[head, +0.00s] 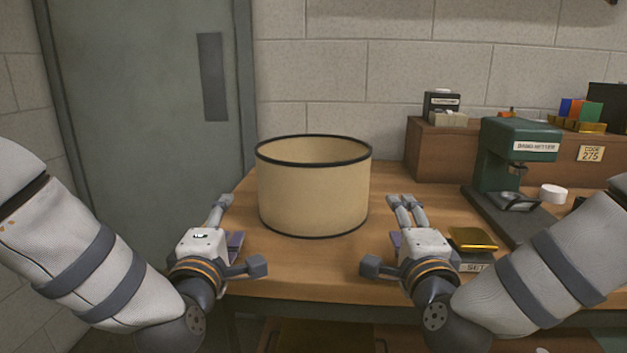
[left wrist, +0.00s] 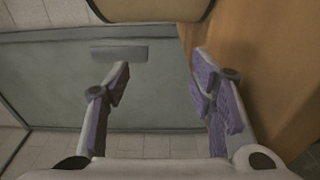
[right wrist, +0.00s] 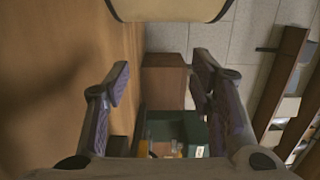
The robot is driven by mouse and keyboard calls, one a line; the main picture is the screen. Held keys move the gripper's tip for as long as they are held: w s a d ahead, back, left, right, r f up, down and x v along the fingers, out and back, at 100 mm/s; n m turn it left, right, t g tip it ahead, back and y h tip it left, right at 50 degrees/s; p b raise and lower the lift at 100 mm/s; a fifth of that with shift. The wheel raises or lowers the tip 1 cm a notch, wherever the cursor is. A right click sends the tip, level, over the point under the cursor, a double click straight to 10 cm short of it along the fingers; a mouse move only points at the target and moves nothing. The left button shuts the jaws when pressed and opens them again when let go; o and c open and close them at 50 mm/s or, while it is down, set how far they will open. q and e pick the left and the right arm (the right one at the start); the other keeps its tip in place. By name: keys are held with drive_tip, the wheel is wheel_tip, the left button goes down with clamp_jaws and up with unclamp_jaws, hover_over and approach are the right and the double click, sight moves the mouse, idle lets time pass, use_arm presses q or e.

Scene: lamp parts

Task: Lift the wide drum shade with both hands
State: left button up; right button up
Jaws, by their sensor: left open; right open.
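The wide drum shade (head: 313,190) is beige with black rims at top and bottom. It stands upright on the wooden table. My left gripper (head: 240,235) is open at the shade's left front side, apart from it. My right gripper (head: 390,235) is open at its right front side, also apart. A piece of the shade shows at the top edge of the left wrist view (left wrist: 150,8) and of the right wrist view (right wrist: 170,8). Nothing is between the fingers of the left gripper (left wrist: 165,90) or the right gripper (right wrist: 160,85).
The wooden table (head: 300,270) has free room in front of the shade. A green machine (head: 510,155) stands on the right, with a gold-topped block (head: 472,240) near my right gripper. A wooden box (head: 450,150) is behind. A grey door (head: 150,100) is at back left.

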use_arm(q)
drive_tip(key=w, duration=0.9)
drive_tip(key=shift+w, duration=0.3)
use_arm(e)
drive_tip(key=w, duration=0.9)
drive_tip(key=shift+w, duration=0.3)
use_arm(q)
drive_tip(key=shift+d, duration=0.45)
use_arm(e)
drive_tip(key=shift+a+f, duration=0.1)
drive_tip(key=shift+a, duration=0.35)
use_arm(q)
drive_tip(key=shift+d, duration=0.3)
use_arm(e)
drive_tip(key=shift+a, duration=0.3)
